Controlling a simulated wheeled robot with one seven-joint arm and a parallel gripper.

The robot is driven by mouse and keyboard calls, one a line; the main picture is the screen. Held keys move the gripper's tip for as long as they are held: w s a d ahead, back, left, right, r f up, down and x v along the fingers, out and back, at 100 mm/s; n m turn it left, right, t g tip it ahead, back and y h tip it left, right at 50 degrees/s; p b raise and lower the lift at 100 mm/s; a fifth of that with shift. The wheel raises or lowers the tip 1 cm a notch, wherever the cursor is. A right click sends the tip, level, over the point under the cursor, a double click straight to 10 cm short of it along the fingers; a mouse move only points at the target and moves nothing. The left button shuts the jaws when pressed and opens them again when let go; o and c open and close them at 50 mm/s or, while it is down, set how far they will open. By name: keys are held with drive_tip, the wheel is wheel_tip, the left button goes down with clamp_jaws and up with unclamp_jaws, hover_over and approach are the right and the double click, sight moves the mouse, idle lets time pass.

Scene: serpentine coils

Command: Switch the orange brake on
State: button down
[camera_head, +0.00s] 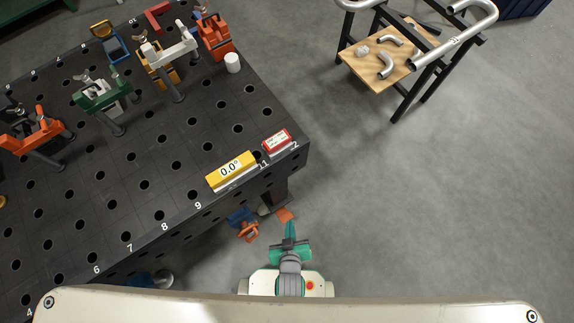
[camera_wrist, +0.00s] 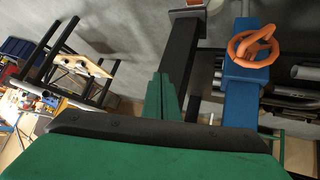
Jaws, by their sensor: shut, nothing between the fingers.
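My gripper (camera_head: 290,232) is shut and empty, its green fingers together, at the bottom middle of the head view, beside the near corner of the table. In the wrist view its closed fingers (camera_wrist: 160,98) point toward the black table leg. A small flat orange piece (camera_head: 285,215) lies low by the foot of that leg, just beyond my fingertips in the picture; it looks like the brake pedal. Its on or off position cannot be told. In the wrist view, an orange-and-pale part (camera_wrist: 216,4) shows at the leg's end, cut by the top edge.
The black perforated table (camera_head: 140,170) carries clamps, a yellow level (camera_head: 231,172) and a red-and-white box (camera_head: 277,142). A blue part with an orange looped handle (camera_wrist: 252,45) is right of the leg in the wrist view. Open floor lies right; a pipe rack (camera_head: 420,50) stands farther back.

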drive_tip(key=w+f+n+g, duration=0.2)
drive_tip(key=w+f+g, duration=0.3)
drive_tip(key=f, duration=0.9)
drive_tip(key=n+g, duration=0.2)
drive_tip(key=g, duration=0.1)
hover_over(286, 218)
wheel_tip(286, 218, down, 6)
drive_tip(key=shift+w+d+f+y, duration=0.1)
drive_tip(key=shift+w+y, duration=0.1)
drive_tip(key=shift+y, duration=0.2)
drive_tip(key=shift+f, duration=0.1)
drive_tip(key=f, duration=0.6)
drive_tip(key=w+f, duration=0.1)
drive_tip(key=f, duration=0.3)
drive_tip(key=shift+a, duration=0.3)
drive_tip(key=shift+s+d+f, duration=0.15)
drive_tip(key=shift+s+f, duration=0.1)
drive_tip(key=shift+f, duration=0.3)
drive_tip(key=shift+s+d+f, duration=0.15)
drive_tip(key=shift+s+f, duration=0.05)
drive_tip(key=shift+f, duration=0.4)
drive_tip(key=shift+s+d+f, duration=0.15)
drive_tip(key=shift+s+f, duration=0.1)
drive_tip(key=shift+f, duration=0.3)
drive_tip(key=shift+a+f, duration=0.1)
drive_tip(key=shift+f, duration=0.05)
